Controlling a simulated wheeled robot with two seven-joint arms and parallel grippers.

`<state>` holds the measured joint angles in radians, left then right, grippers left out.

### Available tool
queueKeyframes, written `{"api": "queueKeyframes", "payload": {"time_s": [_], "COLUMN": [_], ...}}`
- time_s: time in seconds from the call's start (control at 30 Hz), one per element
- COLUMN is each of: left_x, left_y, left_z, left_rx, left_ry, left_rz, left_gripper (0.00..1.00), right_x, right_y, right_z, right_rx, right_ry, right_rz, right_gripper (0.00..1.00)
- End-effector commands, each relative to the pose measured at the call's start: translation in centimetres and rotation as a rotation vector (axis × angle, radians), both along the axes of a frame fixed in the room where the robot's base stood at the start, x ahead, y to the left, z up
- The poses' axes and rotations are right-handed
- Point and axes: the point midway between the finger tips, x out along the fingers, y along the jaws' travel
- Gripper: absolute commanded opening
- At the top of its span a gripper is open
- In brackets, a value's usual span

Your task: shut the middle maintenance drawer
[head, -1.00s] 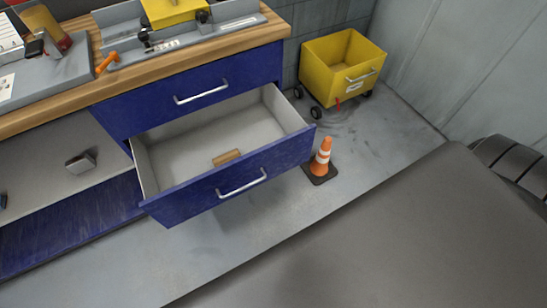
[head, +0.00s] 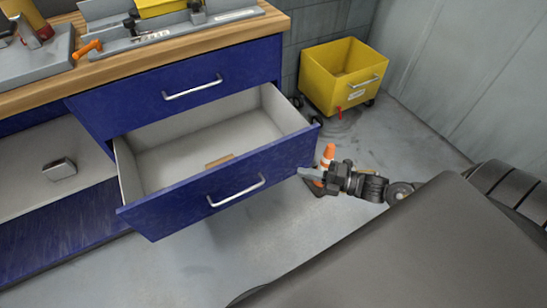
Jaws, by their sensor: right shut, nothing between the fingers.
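The middle maintenance drawer (head: 225,190) is blue with a silver handle and stands pulled well out from the bench. A small tan block (head: 220,160) lies on its light grey floor. My right gripper (head: 305,173) is shut and empty. In the picture it lies just right of the drawer front's right end, in front of the traffic cone. I cannot tell whether it touches the drawer. My left gripper is not in view.
A blue drawer (head: 185,90) above is shut. A yellow wheeled bin (head: 343,75) stands at the back. An orange cone (head: 328,153) on the floor is partly hidden by my right gripper. An open shelf at left holds a small metal box (head: 59,169).

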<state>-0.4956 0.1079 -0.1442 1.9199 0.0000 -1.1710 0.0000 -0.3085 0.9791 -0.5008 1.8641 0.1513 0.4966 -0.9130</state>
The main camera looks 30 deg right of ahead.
Motion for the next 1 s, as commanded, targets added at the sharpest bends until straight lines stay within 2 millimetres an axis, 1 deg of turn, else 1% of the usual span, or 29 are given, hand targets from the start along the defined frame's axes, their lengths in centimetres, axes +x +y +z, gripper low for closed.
{"api": "queueKeyframes", "payload": {"time_s": [0.03,0.2,0.4,0.5,0.63,0.8,1.0], "left_x": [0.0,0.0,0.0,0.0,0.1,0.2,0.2], "left_y": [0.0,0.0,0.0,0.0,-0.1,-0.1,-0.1], "left_z": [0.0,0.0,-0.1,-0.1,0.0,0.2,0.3], "left_rx": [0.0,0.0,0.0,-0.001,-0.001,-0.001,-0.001], "left_ry": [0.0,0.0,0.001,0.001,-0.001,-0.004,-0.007], "left_rz": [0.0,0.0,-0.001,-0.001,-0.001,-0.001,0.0], "left_gripper": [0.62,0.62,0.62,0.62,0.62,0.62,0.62], "right_x": [0.8,3.4,6.1,7.7,9.0,9.6,9.7], "right_y": [0.7,3.2,5.9,5.6,5.6,5.6,5.6], "right_z": [0.2,0.2,0.2,0.0,0.0,0.0,0.0], "right_rx": [0.002,0.004,0.001,-0.001,-0.001,0.0,0.001], "right_ry": [-0.006,-0.005,-0.004,-0.002,-0.002,0.0,0.001], "right_rz": [-0.001,-0.001,-0.001,-0.003,-0.002,-0.001,-0.001], "right_gripper": [0.0,0.0,0.0,0.0,0.0,0.0,0.0]}}
